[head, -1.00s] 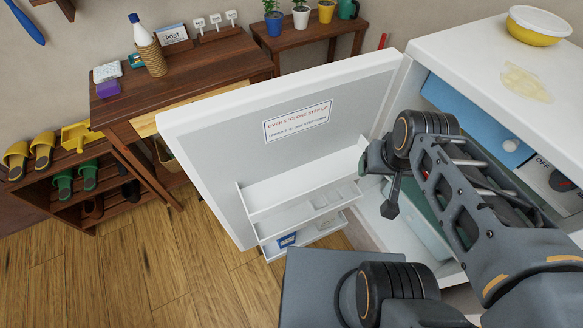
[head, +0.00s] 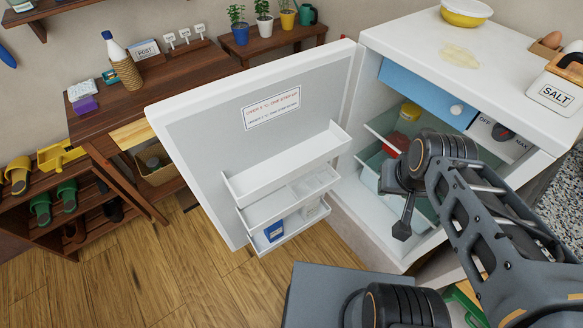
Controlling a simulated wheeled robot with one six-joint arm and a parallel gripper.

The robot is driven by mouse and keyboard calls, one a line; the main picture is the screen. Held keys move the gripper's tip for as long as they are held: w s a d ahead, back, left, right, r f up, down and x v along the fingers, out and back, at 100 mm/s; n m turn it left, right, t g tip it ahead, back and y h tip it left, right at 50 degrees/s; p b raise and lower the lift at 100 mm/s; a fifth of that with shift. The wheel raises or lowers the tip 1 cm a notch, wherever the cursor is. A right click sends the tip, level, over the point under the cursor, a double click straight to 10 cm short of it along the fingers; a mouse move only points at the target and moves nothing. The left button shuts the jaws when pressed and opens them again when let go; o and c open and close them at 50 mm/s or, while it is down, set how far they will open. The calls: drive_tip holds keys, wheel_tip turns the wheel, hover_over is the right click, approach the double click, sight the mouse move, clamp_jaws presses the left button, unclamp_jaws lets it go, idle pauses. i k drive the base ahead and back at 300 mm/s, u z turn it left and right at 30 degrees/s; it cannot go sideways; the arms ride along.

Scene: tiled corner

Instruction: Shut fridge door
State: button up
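The fridge door (head: 210,130) stands wide open in the head view, swung out to the left of the fridge. Its inner side faces me, with a printed label and white shelves (head: 285,185) holding a small blue carton (head: 273,231). The white fridge body (head: 480,65) is at the right, its interior showing a blue compartment front, glass shelves and a yellow-lidded item. My gripper (head: 402,225) hangs in front of the open interior, to the right of the door shelves and apart from the door. Its fingers are seen edge-on, so their opening is unclear.
A yellow bowl (head: 466,12), a salt box (head: 556,93) and an egg holder (head: 546,45) stand on the fridge top. A wooden desk (head: 150,95) and shoe rack (head: 60,205) are behind and left of the door. Wooden floor (head: 150,275) is clear at lower left.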

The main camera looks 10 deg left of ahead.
sight(254, 147)
drive_tip(key=z, duration=3.15)
drive_tip(key=k, duration=2.6)
drive_tip(key=u, duration=1.6)
drive_tip(key=k, duration=0.5)
drive_tip(key=u, duration=0.55)
drive_tip(key=i, duration=0.5)
drive_tip(key=u, duration=1.35)
